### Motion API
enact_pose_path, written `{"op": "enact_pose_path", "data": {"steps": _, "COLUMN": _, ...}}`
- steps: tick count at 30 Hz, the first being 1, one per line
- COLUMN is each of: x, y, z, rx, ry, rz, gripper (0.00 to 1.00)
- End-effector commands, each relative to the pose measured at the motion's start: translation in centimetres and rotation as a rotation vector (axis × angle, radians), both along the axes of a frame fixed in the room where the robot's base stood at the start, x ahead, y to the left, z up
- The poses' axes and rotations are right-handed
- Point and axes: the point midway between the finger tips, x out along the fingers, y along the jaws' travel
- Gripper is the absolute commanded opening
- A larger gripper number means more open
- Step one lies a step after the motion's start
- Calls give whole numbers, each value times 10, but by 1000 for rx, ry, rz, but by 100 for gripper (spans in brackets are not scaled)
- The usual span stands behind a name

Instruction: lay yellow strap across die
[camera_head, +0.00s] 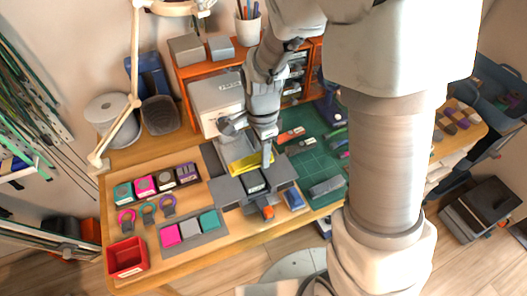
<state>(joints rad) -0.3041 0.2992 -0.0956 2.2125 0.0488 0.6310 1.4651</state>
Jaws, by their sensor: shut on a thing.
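The yellow strap (250,163) is at the middle of the workbench, just behind a dark grey block assembly that looks like the die (254,184). My gripper (267,160) points down at the right end of the strap and is shut on it. The strap runs to the left from my gripper, slightly tilted. I cannot tell whether the strap touches the die or hangs just above it. My gripper's fingers are small here and partly hide the strap's right end.
A white box machine (212,101) stands behind the strap. A green cutting mat (315,160) with tools lies to the right. Teal, grey and pink blocks (189,230) and a red bin (126,258) are at the front left. A lamp arm (134,70) rises at the left.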

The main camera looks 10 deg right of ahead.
Motion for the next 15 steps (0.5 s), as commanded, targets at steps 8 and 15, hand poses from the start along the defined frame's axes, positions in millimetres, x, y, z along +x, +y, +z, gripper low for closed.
{"op": "enact_pose_path", "data": {"steps": 8, "x": 0, "y": 0, "z": -28, "rx": 0, "ry": 1, "rz": 0, "gripper": 0}}
{"op": "enact_pose_path", "data": {"steps": 15, "x": -1, "y": 0, "z": -50, "rx": -1, "ry": 3, "rz": 1, "gripper": 0}}
